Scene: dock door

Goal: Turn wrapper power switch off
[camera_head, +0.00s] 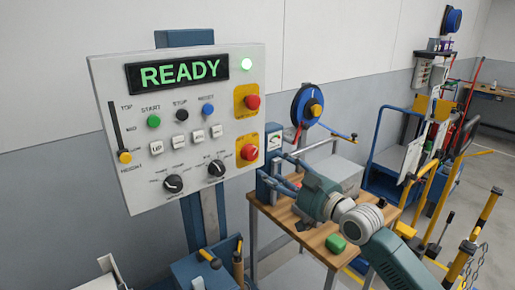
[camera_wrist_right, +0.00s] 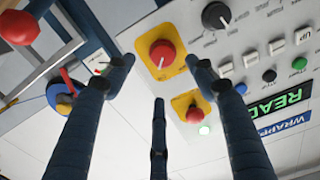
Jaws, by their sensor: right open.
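The control panel (camera_head: 140,190) is a white box on a blue post, with a lit green READY display (camera_head: 180,72). The power switch (camera_head: 249,152) is a red rotary knob on a yellow plate at the panel's lower right. In the right wrist view the switch (camera_wrist_right: 162,54) lies ahead, between the spread fingers. My right gripper (camera_head: 277,170) is open and empty, just right of the panel; its fingers (camera_wrist_right: 160,75) look apart from the knob. A red emergency-stop button (camera_head: 252,101) on a yellow plate sits above the switch. My left gripper is not in view.
A green lamp (camera_head: 246,64) glows at the panel's top right. Black dials (camera_head: 216,168) and several buttons lie left of the switch. A wooden-topped table (camera_head: 300,234) with a green object (camera_head: 336,243) stands below my right arm. A blue hose reel (camera_head: 308,105) hangs behind.

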